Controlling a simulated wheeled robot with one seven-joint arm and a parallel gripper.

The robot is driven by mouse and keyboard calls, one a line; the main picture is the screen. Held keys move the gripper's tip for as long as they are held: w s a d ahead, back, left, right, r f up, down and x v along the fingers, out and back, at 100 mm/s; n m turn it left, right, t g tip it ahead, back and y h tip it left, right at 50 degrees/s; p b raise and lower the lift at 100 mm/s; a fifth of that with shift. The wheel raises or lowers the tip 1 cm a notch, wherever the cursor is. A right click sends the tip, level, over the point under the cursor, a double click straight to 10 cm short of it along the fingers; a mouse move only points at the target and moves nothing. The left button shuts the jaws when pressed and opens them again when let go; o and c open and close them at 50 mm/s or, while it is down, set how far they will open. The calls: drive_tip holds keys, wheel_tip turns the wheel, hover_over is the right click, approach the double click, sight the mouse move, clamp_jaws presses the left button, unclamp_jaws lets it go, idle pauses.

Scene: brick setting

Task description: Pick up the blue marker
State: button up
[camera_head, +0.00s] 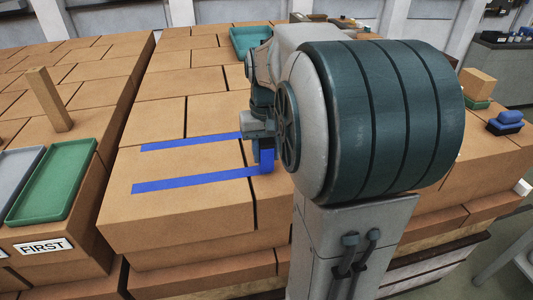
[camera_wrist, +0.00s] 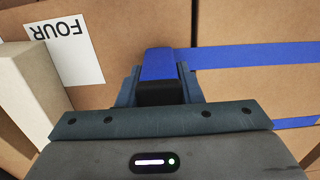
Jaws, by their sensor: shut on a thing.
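My gripper (camera_wrist: 160,90) is shut on the blue marker (camera_wrist: 158,64), a blue block with a black part nearer the palm. In the head view the gripper (camera_head: 262,150) is pointed down at the brick top, and the marker (camera_head: 267,160) shows as a small upright blue patch by the end of the front blue strip. My arm hides much of it. I cannot tell whether the marker touches the surface.
Two blue strips (camera_head: 200,180) lie on the brick top. Green trays (camera_head: 55,180) (camera_head: 248,40) are at left and back. A wooden block (camera_head: 48,98) stands at left. A tan block (camera_wrist: 35,90) and a FOUR label (camera_wrist: 65,48) are near the gripper. A blue-and-black object (camera_head: 507,121) is far right.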

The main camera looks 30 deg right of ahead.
sight(268, 139)
drive_tip(key=r, duration=0.4)
drive_tip(key=shift+w+d+r, duration=0.1)
drive_tip(key=shift+d+r, duration=0.05)
drive_tip(key=shift+d, duration=0.1)
drive_tip(key=w+d+r, duration=0.2)
drive_tip(key=d+r, duration=0.4)
drive_tip(key=d, duration=0.5)
drive_tip(key=shift+w+r, duration=0.2)
drive_tip(key=shift+r, duration=0.05)
drive_tip(key=shift+o, duration=0.9)
